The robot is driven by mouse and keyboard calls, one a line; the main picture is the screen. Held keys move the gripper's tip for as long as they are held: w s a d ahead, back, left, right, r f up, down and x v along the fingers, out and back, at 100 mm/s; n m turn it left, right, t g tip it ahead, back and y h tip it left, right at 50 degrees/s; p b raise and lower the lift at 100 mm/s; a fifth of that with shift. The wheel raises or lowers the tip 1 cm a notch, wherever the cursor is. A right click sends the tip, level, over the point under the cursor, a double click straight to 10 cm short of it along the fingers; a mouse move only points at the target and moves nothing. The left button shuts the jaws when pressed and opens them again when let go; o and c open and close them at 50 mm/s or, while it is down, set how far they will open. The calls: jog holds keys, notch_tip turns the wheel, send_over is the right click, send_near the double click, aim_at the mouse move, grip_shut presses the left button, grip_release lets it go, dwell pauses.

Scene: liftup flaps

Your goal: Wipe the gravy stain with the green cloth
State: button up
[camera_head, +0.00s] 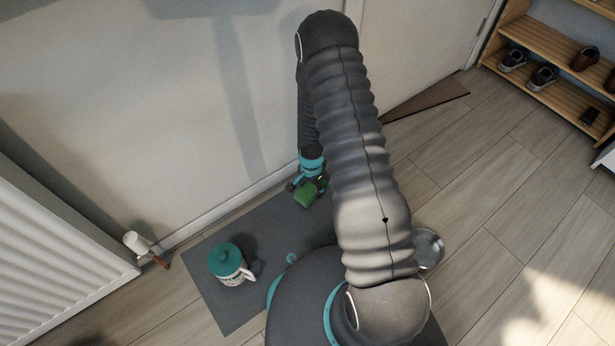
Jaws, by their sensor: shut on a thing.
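My gripper (308,181) points down near the wall, over the grey mat on the floor. I cannot tell whether the cloth touches the mat. I see no gravy stain; my arm and base hide part of the mat and floor.
A teal-lidded mug (230,265) stands on the left of the grey mat (215,300). A metal bowl (429,248) is right of my arm. A radiator (60,250) is at left; a shoe rack (550,65) is at upper right. The wooden floor at right is clear.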

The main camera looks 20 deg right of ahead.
aim_at(310, 188)
jog(key=shift+a+r+p, duration=0.1)
jog(key=shift+r+p, duration=0.7)
jog(key=shift+r, duration=1)
jog(key=shift+f, duration=0.1)
